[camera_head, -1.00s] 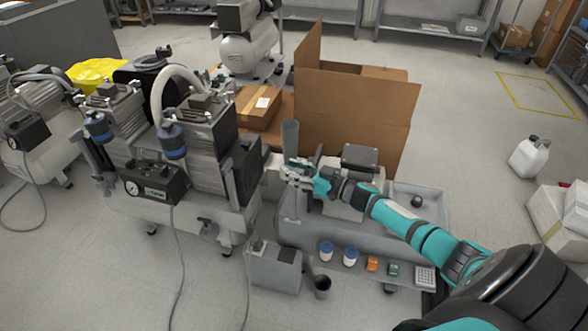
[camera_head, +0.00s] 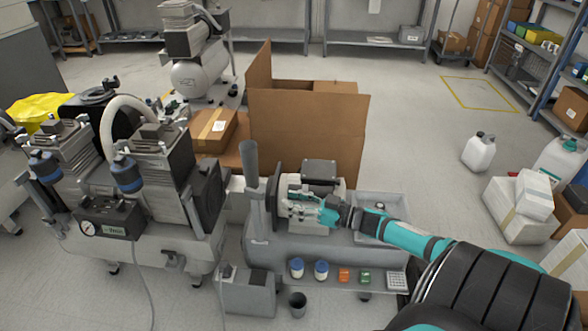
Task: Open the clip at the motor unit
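The motor unit (camera_head: 320,172) is a grey block with a dark top box and a round flange on its left side. It sits on the grey workbench cart, beside an upright grey cylinder (camera_head: 251,180). My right gripper (camera_head: 303,201) is in front of the motor unit, fingers pointing left; whether it touches the unit is unclear. Its fingers look spread apart, with nothing seen between them. The clip is too small to make out or is hidden by the gripper. My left gripper is not in view.
Compressors (camera_head: 150,190) stand close on the left. An open cardboard box (camera_head: 310,132) rises behind the motor unit. The cart's front shelf holds blue-lidded jars (camera_head: 321,271), an orange item (camera_head: 344,274) and a green item (camera_head: 364,278). White canisters and boxes (camera_head: 518,208) stand at the right; floor between is clear.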

